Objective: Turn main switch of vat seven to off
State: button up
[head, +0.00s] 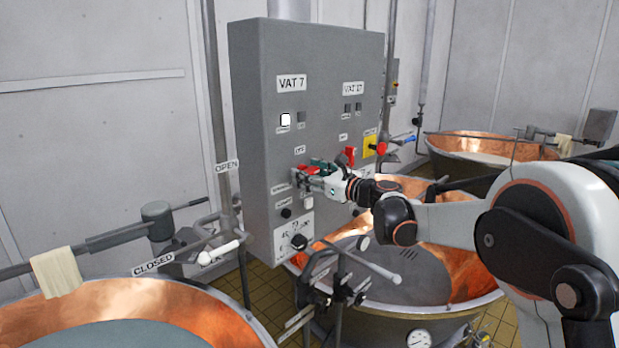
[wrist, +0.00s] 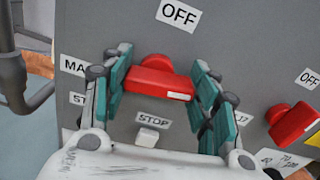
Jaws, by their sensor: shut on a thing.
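The grey control box (head: 258,150) carries a "VAT 7" label (head: 291,83) on its left half. Below that is a red main switch, which shows clearly in the wrist view (wrist: 158,80). Its red handle lies across the picture, slightly tilted, under an "OFF" label (wrist: 179,14). A label starting "MA" (wrist: 73,65) is to its left, partly hidden by a finger. My gripper (head: 311,174) is at the box face, with its teal-padded fingers (wrist: 160,90) on both sides of the handle, shut on it. In the head view the gripper mostly covers the switch.
A white "STOP" button (wrist: 147,137) sits just below the handle. A lit white lamp (head: 286,119) is above. Copper vats stand below, left (head: 150,318) and right (head: 470,275).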

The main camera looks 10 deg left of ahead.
jog(key=n+b, duration=0.2)
jog(key=n, duration=0.1)
jog(key=shift+f+n+b, duration=0.1)
jog(key=shift+n+b, duration=0.2)
jog(key=n+b, duration=0.2)
jog(key=n, duration=0.2)
jog(key=shift+n, duration=0.3)
jog(key=n+b, duration=0.2)
jog(key=n, duration=0.2)
jog(key=shift+s+a, duration=0.1)
jog(key=shift+s, duration=0.05)
jog(key=shift+n+b, duration=0.7)
jog(key=shift+n, duration=1.4)
jog(key=o, duration=1.1)
jog(key=shift+s, duration=0.1)
jog(key=shift+c, duration=0.2)
